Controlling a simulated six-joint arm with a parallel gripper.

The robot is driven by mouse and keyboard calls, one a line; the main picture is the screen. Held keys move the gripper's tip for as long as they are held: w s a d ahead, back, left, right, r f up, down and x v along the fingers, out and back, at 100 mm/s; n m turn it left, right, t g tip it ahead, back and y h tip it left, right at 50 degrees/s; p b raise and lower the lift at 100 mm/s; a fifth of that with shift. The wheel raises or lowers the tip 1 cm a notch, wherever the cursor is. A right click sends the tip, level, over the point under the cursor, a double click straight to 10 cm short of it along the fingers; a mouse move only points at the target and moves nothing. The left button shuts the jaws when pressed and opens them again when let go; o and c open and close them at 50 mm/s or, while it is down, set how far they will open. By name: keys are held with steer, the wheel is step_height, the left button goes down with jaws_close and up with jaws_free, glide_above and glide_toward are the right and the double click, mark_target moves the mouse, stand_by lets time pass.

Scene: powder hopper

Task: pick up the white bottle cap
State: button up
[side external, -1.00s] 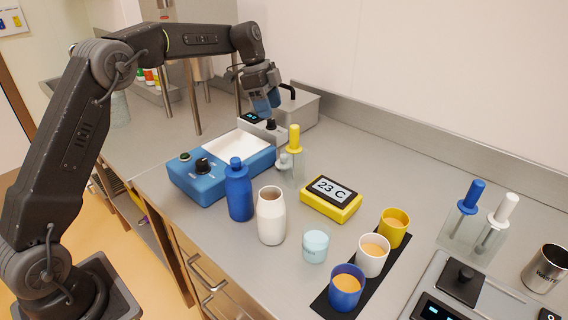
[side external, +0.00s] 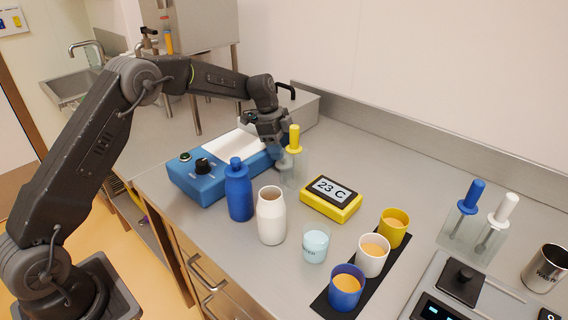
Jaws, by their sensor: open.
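A small pale piece (side external: 285,162), which looks like the white bottle cap, is beside the blue device, left of the yellow-handled tool. It is small and partly covered, so its outline is unclear. The white bottle (side external: 271,217) stands upright with no cap on it. My gripper (side external: 279,148) points down just above the pale piece, very close to it. Its jaws are open; the fingertips are hard to make out, and I cannot tell whether they touch the piece.
The yellow-handled tool (side external: 294,138) stands close to my gripper's right. The blue device (side external: 200,184) is to the left. A capped blue bottle (side external: 239,194), a yellow thermometer display (side external: 330,199) and a beaker (side external: 315,244) stand nearer the front.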

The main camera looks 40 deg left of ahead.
steer(key=shift+x, duration=1.1)
steer(key=c, duration=1)
steer(key=shift+r, duration=0.1)
